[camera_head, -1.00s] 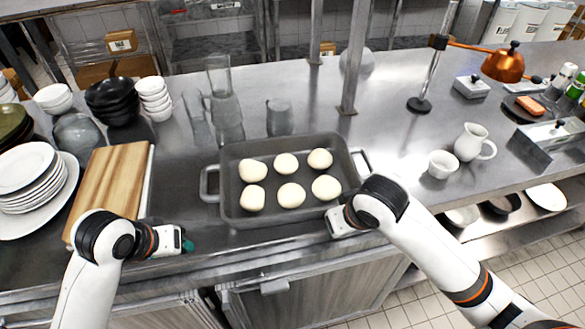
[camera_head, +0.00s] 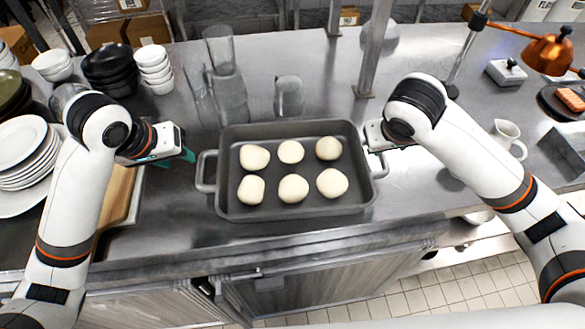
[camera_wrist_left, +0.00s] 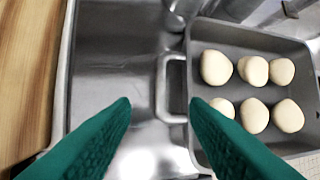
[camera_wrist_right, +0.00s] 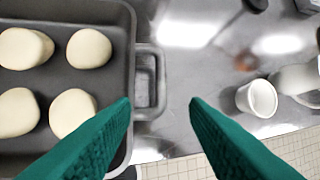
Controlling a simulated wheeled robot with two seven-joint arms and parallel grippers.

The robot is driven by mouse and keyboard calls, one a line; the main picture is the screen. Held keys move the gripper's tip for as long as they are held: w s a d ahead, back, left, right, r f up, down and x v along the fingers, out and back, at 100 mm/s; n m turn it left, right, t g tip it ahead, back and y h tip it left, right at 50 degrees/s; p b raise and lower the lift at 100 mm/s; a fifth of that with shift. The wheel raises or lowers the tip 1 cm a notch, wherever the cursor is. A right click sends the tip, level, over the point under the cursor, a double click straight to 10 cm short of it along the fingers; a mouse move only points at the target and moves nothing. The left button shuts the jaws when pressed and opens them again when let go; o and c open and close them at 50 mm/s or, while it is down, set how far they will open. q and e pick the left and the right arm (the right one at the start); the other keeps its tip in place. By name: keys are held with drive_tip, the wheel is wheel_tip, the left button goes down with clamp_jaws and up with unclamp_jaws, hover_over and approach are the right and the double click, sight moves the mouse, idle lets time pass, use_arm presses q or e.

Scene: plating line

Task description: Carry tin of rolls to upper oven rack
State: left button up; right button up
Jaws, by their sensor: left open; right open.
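The tin (camera_head: 290,213) is a dark grey rectangular pan with a loop handle at each end. It sits on the steel counter and holds several pale round rolls (camera_head: 293,188). My left gripper (camera_head: 188,156) is open and empty, left of the tin. In the left wrist view the tin's left handle (camera_wrist_left: 172,88) lies ahead of the open fingers (camera_wrist_left: 160,105). My right gripper (camera_head: 370,150) is open beside the tin's right end. In the right wrist view the right handle (camera_wrist_right: 152,80) is just ahead of its fingers (camera_wrist_right: 160,105), nearer the left one. The oven rack is not in view.
A wooden board (camera_head: 118,196) and stacked plates (camera_head: 22,150) lie left of the tin. Glassware (camera_head: 228,92) and a steel post (camera_head: 374,50) stand behind it. A white jug (camera_head: 507,137) stands to the right. The counter's front edge is close to the tin.

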sight(199, 168)
use_arm(q)
drive_tip(key=x, duration=1.1)
drive_tip(key=shift+w+d+f, duration=0.15)
drive_tip(key=shift+f, duration=0.1)
use_arm(e)
drive_tip(key=x, duration=1.1)
drive_tip(key=shift+w+d+f, duration=0.1)
drive_tip(key=shift+d+f, duration=0.05)
drive_tip(key=shift+f, duration=0.15)
use_arm(q)
clamp_jaws()
use_arm(e)
clamp_jaws()
use_arm(q)
drive_tip(key=shift+w+r, duration=0.1)
drive_tip(key=shift+r, duration=0.05)
use_arm(e)
drive_tip(key=shift+w+r, duration=0.1)
